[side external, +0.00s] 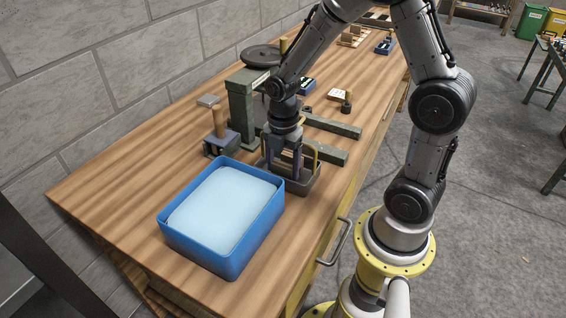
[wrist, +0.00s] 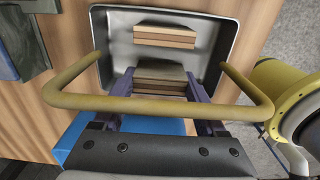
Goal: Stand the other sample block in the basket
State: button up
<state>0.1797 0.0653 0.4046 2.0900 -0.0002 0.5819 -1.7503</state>
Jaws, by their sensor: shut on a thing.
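The basket is a dark grey metal tray (wrist: 216,28) with a brass-coloured handle (wrist: 160,106) arching across the wrist view; it also shows in the side view (side external: 302,186). One layered wooden sample block (wrist: 165,37) stands inside it near the far wall. My gripper (wrist: 160,80) is shut on the other sample block (wrist: 161,72), with one purple-grey finger on each side. The held block is inside the basket's outline, nearer the handle and apart from the first block. Its lower end is hidden, so I cannot tell whether it touches the floor. In the side view my gripper (side external: 285,164) points down into the basket.
A blue bin (side external: 221,268) with a pale blue filling stands close in front of the basket. A dark green press (side external: 242,112) and a wooden-handled block (side external: 220,125) stand behind. Dark bars (side external: 330,128) lie to the right. The table's near left is clear.

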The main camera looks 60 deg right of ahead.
jog(key=shift+f, duration=0.35)
dwell(0.6)
jog(key=o, duration=1.3)
notch_tip(320, 180, up, 18)
jog(key=s+a+t, duration=0.2)
jog(key=s+a+m+t, duration=0.1)
jog(key=s+m, duration=0.3)
jog(key=m, duration=0.2)
jog(key=s+a+m+t, duration=0.1)
jog(key=s+m, duration=0.2)
jog(key=m, duration=0.3)
jog(key=s+a+r+m+t, duration=0.1)
jog(key=s+m, duration=0.3)
jog(key=m, duration=0.2)
jog(key=shift+s+a+t, duration=0.25)
jog(key=shift+s+t, duration=0.05)
